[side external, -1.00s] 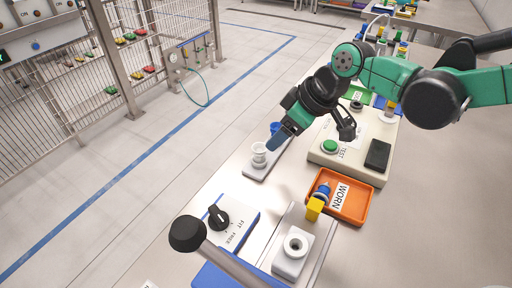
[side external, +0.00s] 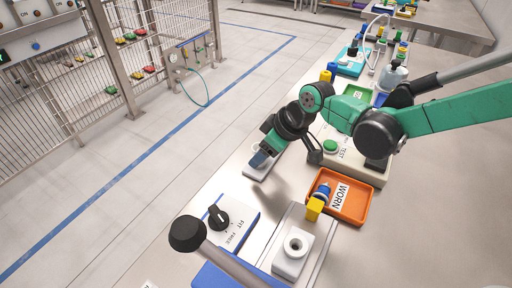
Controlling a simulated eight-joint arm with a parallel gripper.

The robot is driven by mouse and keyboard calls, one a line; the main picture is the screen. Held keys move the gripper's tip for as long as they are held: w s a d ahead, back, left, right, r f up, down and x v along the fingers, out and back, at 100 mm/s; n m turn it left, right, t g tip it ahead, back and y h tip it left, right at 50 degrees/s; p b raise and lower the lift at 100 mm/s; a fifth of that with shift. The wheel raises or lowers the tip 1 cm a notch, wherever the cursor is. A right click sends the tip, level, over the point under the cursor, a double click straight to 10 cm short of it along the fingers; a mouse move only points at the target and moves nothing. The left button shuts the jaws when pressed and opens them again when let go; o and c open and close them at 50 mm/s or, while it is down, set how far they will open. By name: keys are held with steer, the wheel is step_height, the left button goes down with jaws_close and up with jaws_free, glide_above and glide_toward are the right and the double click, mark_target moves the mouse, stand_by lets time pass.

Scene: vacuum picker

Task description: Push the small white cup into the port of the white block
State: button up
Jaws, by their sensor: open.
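The small white cup (side external: 256,147) stands on a small pale plate (side external: 256,174) near the bench's left edge. Only a sliver of it shows; my gripper hides most of it. My gripper (side external: 259,160) is open and points down, with its blue fingertips at the cup. I cannot tell whether they touch it or stand around it. The white block (side external: 291,261) is at the front of the bench, with its round port (side external: 295,245) facing up. My gripper is well behind and to the left of the block.
An orange tray (side external: 353,205) marked WORN holds a blue part (side external: 322,190). A yellow piece (side external: 314,208) stands behind the block. A FIT/FREE dial box (side external: 234,222) and a black-knobbed lever (side external: 187,234) are at front left. A beige TEST box (side external: 370,172) has a green button.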

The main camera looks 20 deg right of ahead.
jaws_close()
steer(key=shift+r, duration=2.5)
